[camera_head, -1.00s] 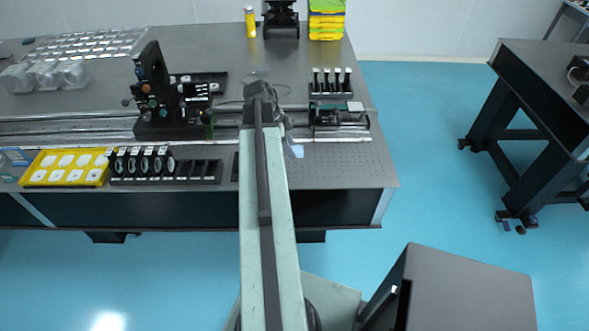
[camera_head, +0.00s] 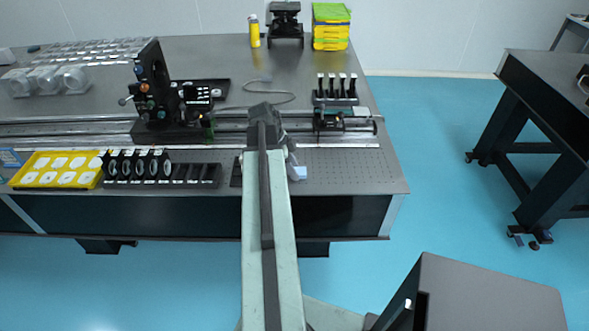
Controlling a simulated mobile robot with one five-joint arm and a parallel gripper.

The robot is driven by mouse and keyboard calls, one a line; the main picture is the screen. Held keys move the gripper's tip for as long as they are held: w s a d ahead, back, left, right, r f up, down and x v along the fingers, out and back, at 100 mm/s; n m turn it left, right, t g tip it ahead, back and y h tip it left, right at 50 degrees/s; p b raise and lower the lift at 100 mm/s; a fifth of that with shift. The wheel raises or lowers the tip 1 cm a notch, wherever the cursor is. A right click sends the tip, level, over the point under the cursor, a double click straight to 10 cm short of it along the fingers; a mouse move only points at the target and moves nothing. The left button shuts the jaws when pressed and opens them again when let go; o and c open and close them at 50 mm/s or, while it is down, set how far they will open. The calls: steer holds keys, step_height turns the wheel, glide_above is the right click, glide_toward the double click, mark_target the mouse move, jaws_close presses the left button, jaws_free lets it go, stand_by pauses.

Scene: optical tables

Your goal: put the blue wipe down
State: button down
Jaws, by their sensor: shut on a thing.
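The blue wipe (camera_head: 298,173) shows as a small pale blue piece just right of my arm's end, over the front part of the large optical table (camera_head: 345,172). My gripper (camera_head: 291,158) is mostly hidden behind the end of my arm. It is shut on the wipe, which hangs at its lower end. I cannot tell whether the wipe touches the tabletop.
A yellow tray (camera_head: 18,174) and a black rack (camera_head: 195,174) of round optics stand left of my arm. A rail (camera_head: 350,141) with mounts runs behind. The perforated tabletop to the right is clear. A second table (camera_head: 545,85) stands at the right.

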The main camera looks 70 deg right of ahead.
steer(key=shift+a+f+b, duration=0.25)
steer(key=shift+f+b, duration=0.15)
steer(key=c, duration=0.9)
jaws_free()
steer(key=p+v, duration=0.8)
steer(key=shift+s+d+r, duration=0.1)
steer(key=shift+r, duration=0.15)
